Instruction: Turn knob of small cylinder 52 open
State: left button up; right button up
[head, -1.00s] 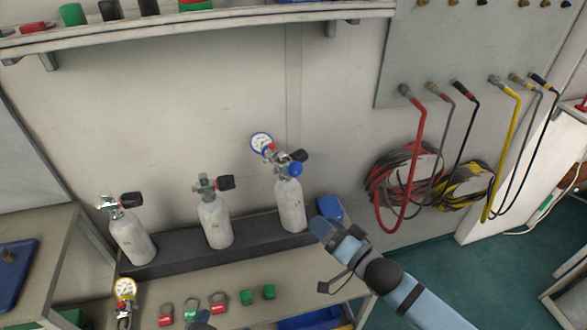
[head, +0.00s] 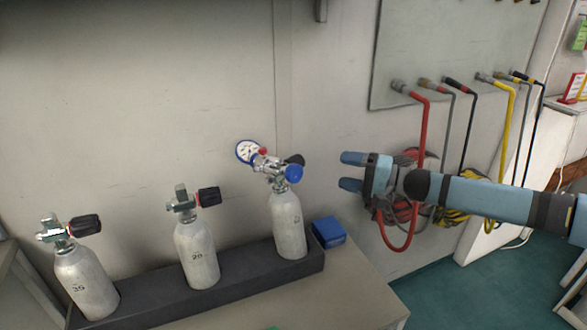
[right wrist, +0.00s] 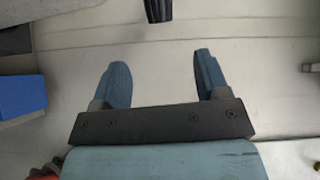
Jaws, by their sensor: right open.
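Three small grey cylinders stand upright in a row: a left one (head: 88,283), a middle one (head: 197,254) and a right one (head: 288,225). Their printed numbers are too small to read surely, so I cannot tell which is 52. The left and middle valves have black knobs (head: 85,225) (head: 208,196) pointing right. The right cylinder carries a regulator with a gauge (head: 249,151) and a blue cap (head: 294,173); its black knob (head: 295,159) is partly hidden behind. My right gripper (head: 345,171) is open and empty, right of this valve and apart from it. My left gripper is out of view.
The cylinders stand in a dark rack (head: 235,292) on a bench (head: 360,292) against the wall. A blue box (head: 329,232) sits at the rack's right end. Hoses, including a red one (head: 421,135), hang behind my right arm.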

jog(key=b, duration=0.2)
send_near(297, 162)
jog(key=w+a+f, duration=0.1)
jog(key=w+a, duration=0.3)
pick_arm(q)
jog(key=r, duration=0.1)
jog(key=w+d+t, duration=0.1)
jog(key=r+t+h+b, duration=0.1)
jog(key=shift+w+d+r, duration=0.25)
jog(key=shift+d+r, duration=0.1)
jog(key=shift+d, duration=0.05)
pick_arm(e)
jog(key=x, duration=0.5)
jog(key=shift+w+a+f, duration=0.1)
jog(key=shift+a, duration=0.2)
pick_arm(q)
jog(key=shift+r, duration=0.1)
pick_arm(e)
jog(key=c, duration=0.9)
